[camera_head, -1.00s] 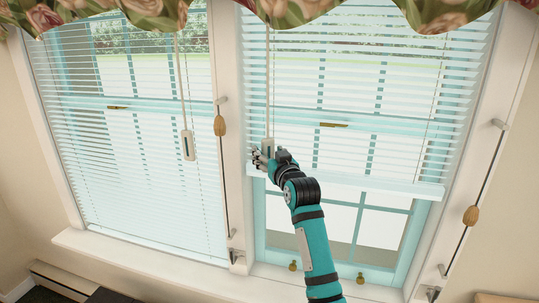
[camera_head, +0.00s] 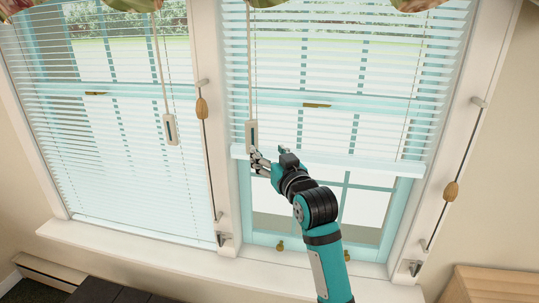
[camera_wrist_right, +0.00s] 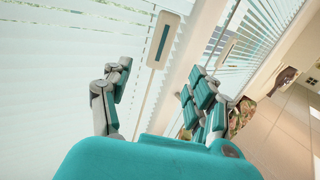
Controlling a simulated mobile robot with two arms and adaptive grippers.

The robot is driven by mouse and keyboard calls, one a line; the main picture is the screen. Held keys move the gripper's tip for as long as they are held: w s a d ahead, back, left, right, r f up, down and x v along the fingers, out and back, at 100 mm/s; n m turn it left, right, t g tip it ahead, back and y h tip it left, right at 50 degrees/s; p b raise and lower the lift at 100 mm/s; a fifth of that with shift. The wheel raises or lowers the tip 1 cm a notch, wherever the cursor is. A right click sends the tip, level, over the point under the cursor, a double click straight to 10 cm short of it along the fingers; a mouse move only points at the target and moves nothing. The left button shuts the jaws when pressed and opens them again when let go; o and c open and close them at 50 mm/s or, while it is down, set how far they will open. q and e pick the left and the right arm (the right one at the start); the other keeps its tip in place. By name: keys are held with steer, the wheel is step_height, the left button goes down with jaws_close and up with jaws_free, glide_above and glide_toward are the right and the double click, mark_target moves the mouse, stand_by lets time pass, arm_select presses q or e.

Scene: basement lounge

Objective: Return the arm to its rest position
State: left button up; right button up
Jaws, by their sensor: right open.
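My right arm reaches up from the bottom of the head view. Its right gripper (camera_head: 268,157) is open and empty, just below a white blind control (camera_head: 251,133) that hangs on a cord. The control also shows in the right wrist view (camera_wrist_right: 164,38), beyond the spread fingers (camera_wrist_right: 158,92) and apart from them. The right blind (camera_head: 340,90) is partly raised, with its bottom rail (camera_head: 385,166) behind the hand. My left gripper is not in view.
The left blind (camera_head: 110,150) hangs nearly to the sill (camera_head: 130,250), with its own control (camera_head: 170,129). A wooden piece of furniture (camera_head: 490,285) stands at lower right.

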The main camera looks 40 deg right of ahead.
stand_by(0.4)
steer(key=w+a+f+n+g+y, duration=0.1)
steer(key=w+a+f+g, duration=0.1)
steer(key=f, duration=1.2)
steer(key=w+a+f+g+y, duration=0.1)
steer(key=w+a+f+g, duration=0.15)
steer(key=f, duration=1.15)
steer(key=s+a+f+n+g+y, duration=0.1)
steer(key=s+a+f, duration=0.15)
steer(key=f, duration=0.55)
steer(key=s+a+f+g, duration=0.1)
steer(key=s+f+g, duration=0.1)
steer(key=s+f, duration=0.35)
steer(key=s+a+f+n+g+y, duration=0.1)
steer(key=s+f, duration=0.1)
steer(key=f, duration=0.8)
steer(key=s+a+f+g, duration=0.2)
steer(key=s+f, duration=0.6)
steer(key=s, duration=0.6)
steer(key=s+a+f+n+g, duration=0.1)
steer(key=s+a+f+g, duration=0.2)
steer(key=s+f, duration=0.5)
steer(key=s+a+f+n+g, duration=0.1)
steer(key=s+f, duration=0.7)
steer(key=s, duration=1.3)
steer(key=shift+s+a+f+g+y, duration=0.15)
steer(key=shift+a+f+g+y, duration=0.15)
steer(key=shift+a+g, duration=0.55)
steer(key=shift+d, duration=0.15)
